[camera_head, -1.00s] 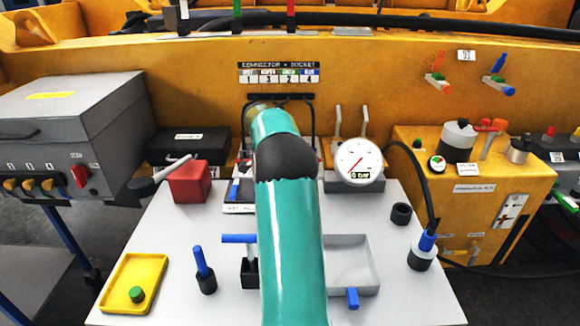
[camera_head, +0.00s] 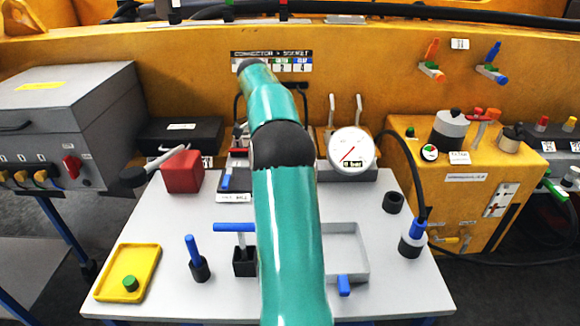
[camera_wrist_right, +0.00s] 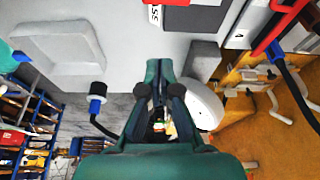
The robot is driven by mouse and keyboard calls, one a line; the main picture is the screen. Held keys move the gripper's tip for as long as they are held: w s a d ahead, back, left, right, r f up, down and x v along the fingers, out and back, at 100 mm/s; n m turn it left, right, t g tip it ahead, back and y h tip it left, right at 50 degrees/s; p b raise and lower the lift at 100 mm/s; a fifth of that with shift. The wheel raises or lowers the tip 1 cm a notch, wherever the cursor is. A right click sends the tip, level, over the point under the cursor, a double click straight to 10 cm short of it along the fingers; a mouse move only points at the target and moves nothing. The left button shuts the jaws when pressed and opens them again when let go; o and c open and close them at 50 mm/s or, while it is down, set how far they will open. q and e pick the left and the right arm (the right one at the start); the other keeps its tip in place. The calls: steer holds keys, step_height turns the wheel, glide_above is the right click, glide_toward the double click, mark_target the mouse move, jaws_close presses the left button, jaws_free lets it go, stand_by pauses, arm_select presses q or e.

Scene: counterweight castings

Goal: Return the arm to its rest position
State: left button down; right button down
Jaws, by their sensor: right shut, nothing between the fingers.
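My teal arm (camera_head: 287,220) rises from the bottom middle of the head view, with a dark joint (camera_head: 282,145) partway up. Its far end stands before the yellow panel and covers part of the connector and socket sign (camera_head: 300,60). The gripper itself does not show in the head view. In the right wrist view my right gripper (camera_wrist_right: 163,72) is shut and empty, its fingers close together. It appears apart from the grey tabletop and near the round gauge (camera_wrist_right: 204,105). My left gripper is in neither view.
The grey table (camera_head: 130,210) holds a red block (camera_head: 182,172), a yellow tray (camera_head: 112,285), blue-handled parts (camera_head: 196,258) and an empty grey tray (camera_head: 362,250). The pressure gauge (camera_head: 351,150) stands right of my arm. A black hose runs to a blue-topped connector (camera_head: 412,240) at the table's right.

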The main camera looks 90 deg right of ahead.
steer(key=shift+v, duration=0.9)
